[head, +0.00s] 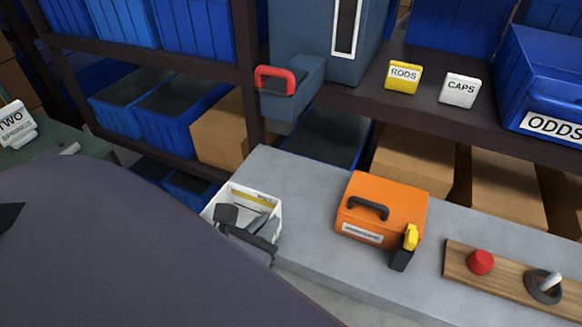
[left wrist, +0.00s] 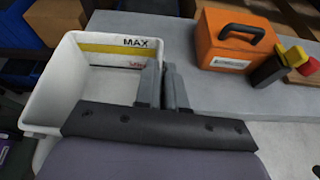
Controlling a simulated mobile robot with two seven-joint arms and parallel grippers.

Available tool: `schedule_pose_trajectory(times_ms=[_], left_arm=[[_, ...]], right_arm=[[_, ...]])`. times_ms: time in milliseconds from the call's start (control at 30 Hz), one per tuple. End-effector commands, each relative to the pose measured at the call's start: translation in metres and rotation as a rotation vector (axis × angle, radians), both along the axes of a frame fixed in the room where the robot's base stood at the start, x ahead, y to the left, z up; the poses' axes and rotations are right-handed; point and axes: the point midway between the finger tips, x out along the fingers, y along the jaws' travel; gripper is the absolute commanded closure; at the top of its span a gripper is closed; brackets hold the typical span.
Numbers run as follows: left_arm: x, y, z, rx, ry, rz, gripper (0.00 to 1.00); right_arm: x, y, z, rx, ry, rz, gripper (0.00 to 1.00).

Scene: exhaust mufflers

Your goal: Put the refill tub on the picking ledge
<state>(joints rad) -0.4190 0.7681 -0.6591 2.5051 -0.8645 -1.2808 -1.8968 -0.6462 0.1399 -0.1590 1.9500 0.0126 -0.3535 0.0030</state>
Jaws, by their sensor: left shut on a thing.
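The white refill tub (head: 210,210) is at the left end of the grey ledge (head: 310,185) in the head view. It is open-topped, looks empty inside, and has a yellow band marked MAX; it also shows in the left wrist view (left wrist: 45,95). My left gripper (head: 262,222) is shut on the tub's right side wall, one finger inside and one outside; its fingers (left wrist: 162,85) show in the wrist view. The tub overlaps the ledge's left edge in the picture; I cannot tell whether it touches the ledge. My right gripper is not in view.
An orange toolbox (head: 385,205) stands mid-ledge, with a black-and-yellow item (head: 405,248) at its front corner. A wooden board (head: 515,285) with a red cone lies at right. Bare ledge lies between tub and toolbox. A red-handled blue-grey box (head: 292,90) juts out above.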

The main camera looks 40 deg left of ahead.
Motion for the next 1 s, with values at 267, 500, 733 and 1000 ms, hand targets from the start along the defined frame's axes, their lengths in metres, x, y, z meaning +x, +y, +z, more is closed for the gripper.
schedule_pose_trajectory(times_ms=[267,500,733,1000], left_arm=[[0.038,0.010,-0.004,0.000,-0.013,0.004,1.00],[0.080,0.020,-0.001,0.001,-0.010,0.003,1.00],[0.139,0.034,0.003,0.000,-0.006,0.005,1.00],[0.173,0.042,0.001,0.000,-0.003,0.002,1.00]], right_arm=[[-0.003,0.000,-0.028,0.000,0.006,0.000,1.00],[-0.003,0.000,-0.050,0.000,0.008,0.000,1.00],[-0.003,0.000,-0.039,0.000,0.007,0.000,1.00],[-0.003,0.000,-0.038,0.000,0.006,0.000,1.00]])
